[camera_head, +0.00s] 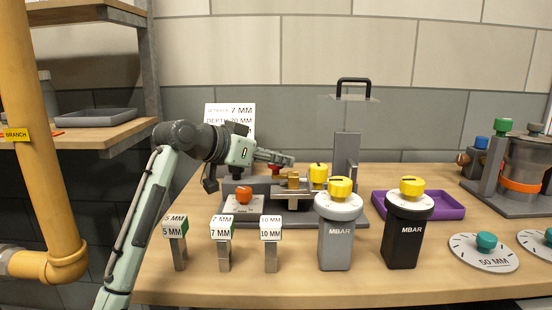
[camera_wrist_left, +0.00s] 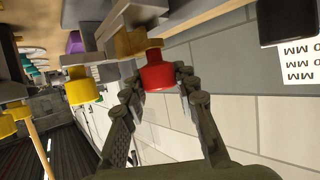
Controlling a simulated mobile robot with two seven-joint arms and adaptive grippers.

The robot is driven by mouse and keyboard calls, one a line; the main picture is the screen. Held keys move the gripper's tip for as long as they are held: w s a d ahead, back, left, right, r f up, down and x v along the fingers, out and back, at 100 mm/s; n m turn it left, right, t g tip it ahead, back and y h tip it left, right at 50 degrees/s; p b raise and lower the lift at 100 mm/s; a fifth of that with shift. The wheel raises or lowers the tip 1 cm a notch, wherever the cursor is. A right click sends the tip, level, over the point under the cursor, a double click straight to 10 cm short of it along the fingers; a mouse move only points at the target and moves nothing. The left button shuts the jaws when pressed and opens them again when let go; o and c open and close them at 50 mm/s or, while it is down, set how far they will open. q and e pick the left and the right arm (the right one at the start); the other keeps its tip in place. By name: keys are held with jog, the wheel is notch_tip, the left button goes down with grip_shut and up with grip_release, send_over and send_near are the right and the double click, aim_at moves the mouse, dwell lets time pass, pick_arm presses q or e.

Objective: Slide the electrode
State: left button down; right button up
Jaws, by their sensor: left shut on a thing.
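In the head view my left gripper (camera_head: 276,160) reaches in from the left over the grey burner fixture (camera_head: 348,165). Its fingers are shut on a red knob (camera_head: 274,168). In the left wrist view the red knob (camera_wrist_left: 157,76) sits between the fingertips of my left gripper (camera_wrist_left: 158,82), against a brass block (camera_wrist_left: 130,42). The brass block also shows in the head view (camera_head: 293,180), beside a grey bar. I cannot clearly make out the electrode's tip. My right gripper is not in view.
Gauge blocks marked 5 mm (camera_head: 175,228), 7 mm (camera_head: 222,232) and 10 mm (camera_head: 270,232) stand in front. Grey (camera_head: 338,240) and black (camera_head: 406,235) MBAR posts stand right of them. A purple tray (camera_head: 450,206) lies behind. A sign reading 7 MM (camera_head: 232,108) stands at the back.

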pick_arm(q)
jog(key=shift+a, duration=0.75)
jog(key=c, duration=1.2)
grip_release()
jog(key=shift+o, duration=0.2)
jog(key=v, duration=1.2)
jog(key=shift+s+f, duration=0.1)
